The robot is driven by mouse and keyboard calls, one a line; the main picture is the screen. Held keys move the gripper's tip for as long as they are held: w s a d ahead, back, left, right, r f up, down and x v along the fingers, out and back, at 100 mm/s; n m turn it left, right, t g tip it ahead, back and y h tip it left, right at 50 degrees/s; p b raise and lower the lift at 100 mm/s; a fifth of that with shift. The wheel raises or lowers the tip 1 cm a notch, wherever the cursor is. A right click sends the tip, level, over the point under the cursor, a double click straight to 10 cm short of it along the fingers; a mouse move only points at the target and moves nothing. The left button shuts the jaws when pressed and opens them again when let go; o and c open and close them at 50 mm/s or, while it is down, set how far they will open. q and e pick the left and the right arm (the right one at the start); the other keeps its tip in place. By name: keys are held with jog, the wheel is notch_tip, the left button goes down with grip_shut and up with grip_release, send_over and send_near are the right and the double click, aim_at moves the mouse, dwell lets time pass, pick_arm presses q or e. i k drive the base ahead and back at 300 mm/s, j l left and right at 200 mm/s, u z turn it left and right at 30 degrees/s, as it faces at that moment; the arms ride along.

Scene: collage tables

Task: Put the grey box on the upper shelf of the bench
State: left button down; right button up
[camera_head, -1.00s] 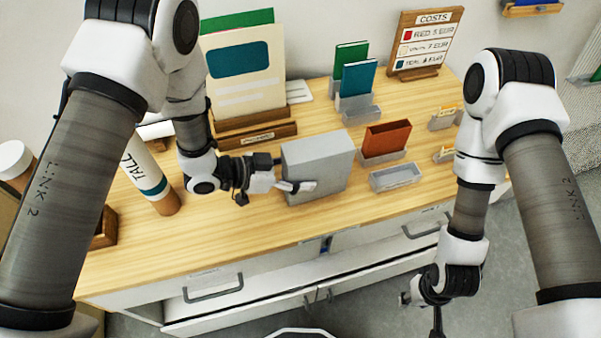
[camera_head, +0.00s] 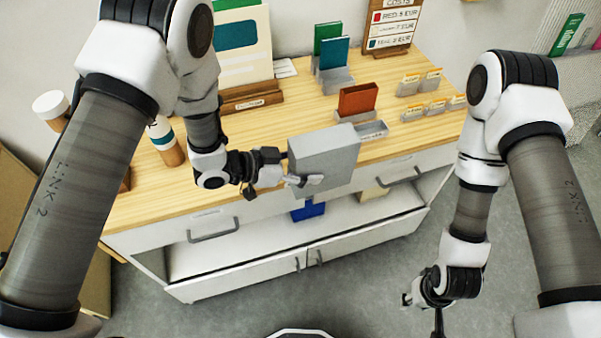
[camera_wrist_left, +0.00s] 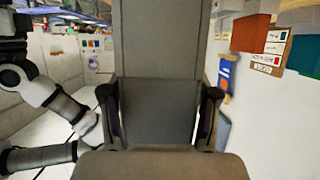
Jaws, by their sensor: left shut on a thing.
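The grey box (camera_head: 325,158) is a plain upright block in my left gripper (camera_head: 298,180), in front of the bench's front edge in the head view. The left gripper is shut on it; in the left wrist view the box (camera_wrist_left: 158,110) fills the middle between the two fingers. The bench (camera_head: 235,198) has a wooden top, a row of drawers, an open shelf (camera_head: 245,240) below them and doors underneath. A blue item (camera_head: 308,211) stands on that shelf. My right gripper (camera_head: 420,300) hangs at the lower right, away from the bench; its fingers are too small to judge.
On the top stand a wooden holder with cards (camera_head: 252,97), green and teal books (camera_head: 333,55), a red-brown box (camera_head: 357,99), a grey tray (camera_head: 371,131), a costs sign (camera_head: 392,25) and a tall tube (camera_head: 168,145). Grey floor (camera_head: 350,275) is clear in front.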

aim_at(229, 235)
jog(key=k, duration=1)
jog(key=i+j+z, duration=0.15)
jog(key=j+z, duration=0.2)
